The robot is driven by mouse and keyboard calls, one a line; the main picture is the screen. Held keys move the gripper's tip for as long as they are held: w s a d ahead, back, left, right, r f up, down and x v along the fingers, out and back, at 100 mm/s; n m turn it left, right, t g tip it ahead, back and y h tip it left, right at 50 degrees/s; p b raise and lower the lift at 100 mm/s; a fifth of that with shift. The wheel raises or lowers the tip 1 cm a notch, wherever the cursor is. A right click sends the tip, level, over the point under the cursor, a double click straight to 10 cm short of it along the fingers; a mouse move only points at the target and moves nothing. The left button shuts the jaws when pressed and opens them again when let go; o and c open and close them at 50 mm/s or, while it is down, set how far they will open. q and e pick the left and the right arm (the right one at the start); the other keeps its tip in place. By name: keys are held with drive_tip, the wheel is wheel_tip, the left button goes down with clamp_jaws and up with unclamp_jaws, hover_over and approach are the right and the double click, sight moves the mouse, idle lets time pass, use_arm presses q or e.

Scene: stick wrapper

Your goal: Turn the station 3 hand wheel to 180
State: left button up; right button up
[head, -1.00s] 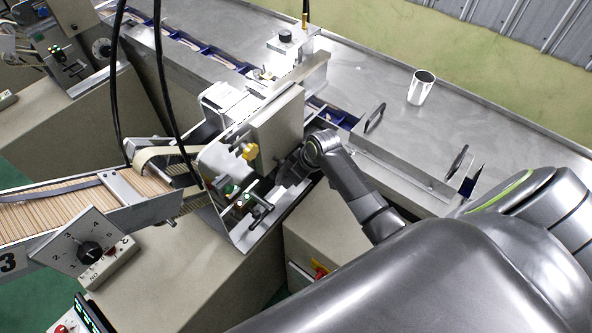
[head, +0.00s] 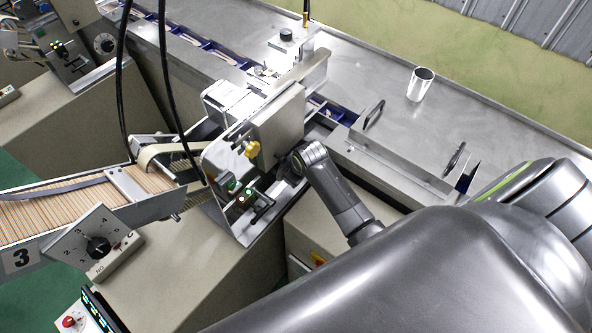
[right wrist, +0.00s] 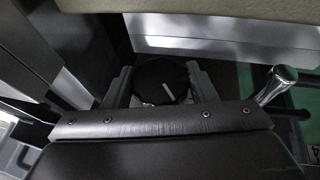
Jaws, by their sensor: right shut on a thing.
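In the right wrist view my right gripper (right wrist: 160,88) has one grey finger on each side of a round black hand wheel (right wrist: 160,75) and is shut on it. A short pale mark shows on the wheel's face, slanted slightly from upright. In the head view my right gripper (head: 287,168) is at the side of the station 3 machine, below its beige box (head: 278,125). The arm and gripper mostly hide the wheel there, and no scale around it can be read. My left gripper is not in view.
A yellow knob (head: 252,149) and a black bar handle (head: 263,208) sit close to my right gripper. A chrome-ended lever (right wrist: 277,84) is at its right in the wrist view. A numbered dial (head: 98,247) is at lower left. A metal cup (head: 420,84) stands on the conveyor's steel top.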

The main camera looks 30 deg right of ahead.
drive_tip(key=o, duration=1)
drive_tip(key=shift+c, duration=0.2)
drive_tip(key=shift+r, duration=0.1)
drive_tip(key=b+v, duration=0.1)
drive_tip(key=v, duration=1.6)
drive_tip(key=shift+r, duration=0.15)
